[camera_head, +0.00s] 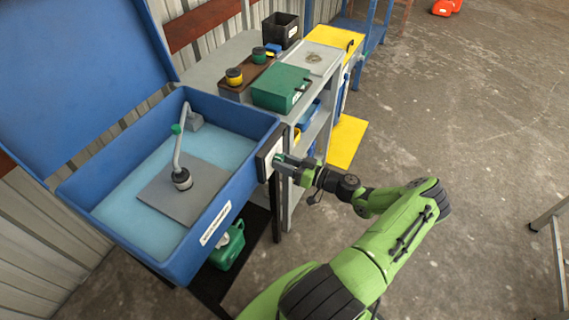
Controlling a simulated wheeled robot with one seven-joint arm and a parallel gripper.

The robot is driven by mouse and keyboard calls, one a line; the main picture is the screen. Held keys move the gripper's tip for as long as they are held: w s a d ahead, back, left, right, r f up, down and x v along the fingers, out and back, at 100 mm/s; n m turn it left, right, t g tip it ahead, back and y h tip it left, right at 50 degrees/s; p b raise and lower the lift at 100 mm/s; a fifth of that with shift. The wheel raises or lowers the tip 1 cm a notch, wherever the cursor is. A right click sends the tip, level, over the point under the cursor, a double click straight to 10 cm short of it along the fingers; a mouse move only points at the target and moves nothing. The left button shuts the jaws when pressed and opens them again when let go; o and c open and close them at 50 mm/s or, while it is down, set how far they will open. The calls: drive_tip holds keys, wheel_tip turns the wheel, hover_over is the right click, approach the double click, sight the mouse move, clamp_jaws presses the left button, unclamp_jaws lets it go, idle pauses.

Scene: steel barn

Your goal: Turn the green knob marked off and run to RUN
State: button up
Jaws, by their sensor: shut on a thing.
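The green knob (278,158) sits on a pale panel (268,161) with a dark surround, on the right side of the blue open-lidded basin (213,229). My gripper (282,160) reaches the panel from the right and is shut on the knob. The fingers hide most of the knob. The off and RUN marks are too small or covered to read, so I cannot tell which way the knob points.
Behind the panel stands a grey shelf unit (232,52) with a green case (281,88) and a black bin (281,30) on top. A green can (228,247) stands under the basin.

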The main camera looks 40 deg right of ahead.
drive_tip(key=m+b, duration=0.1)
drive_tip(key=m, duration=0.9)
drive_tip(key=shift+m, duration=0.3)
idle(0.4)
drive_tip(key=o, duration=1.1)
drive_tip(key=shift+c, duration=0.2)
drive_tip(key=v, duration=1.6)
drive_tip(key=shift+a+r, duration=0.1)
drive_tip(key=shift+a, duration=0.05)
